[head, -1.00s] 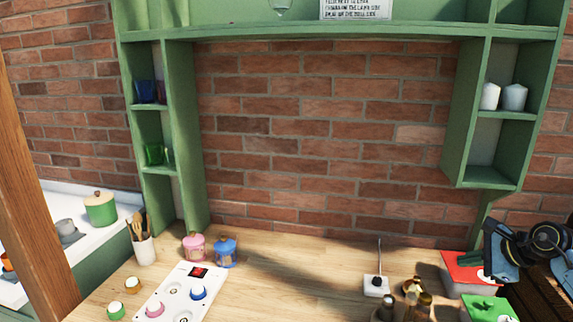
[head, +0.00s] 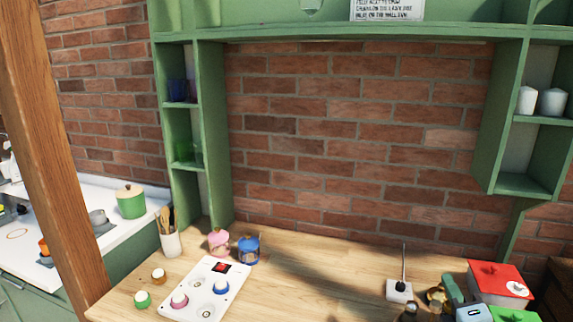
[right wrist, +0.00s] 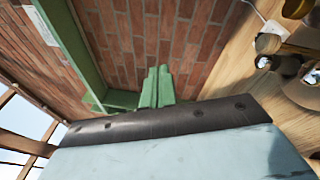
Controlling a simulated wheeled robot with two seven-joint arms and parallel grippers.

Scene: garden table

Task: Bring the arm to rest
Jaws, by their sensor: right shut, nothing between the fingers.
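My right gripper (right wrist: 157,72) shows in the right wrist view with its two green fingers side by side, shut and empty. The brick wall and part of the green shelf unit lie beyond the fingers. In the head view a pale blue part of my right gripper (head: 455,297) shows low at the right, in front of the red-lidded box and beside small bottles. Its fingers are hard to make out there. My left gripper is not in view.
A white board with knobs (head: 204,290) lies on the wooden table, near a pink jar (head: 219,243) and a blue jar (head: 249,250). A red-lidded box (head: 498,285) and a white switch block (head: 399,291) stand at the right. The middle of the table is clear.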

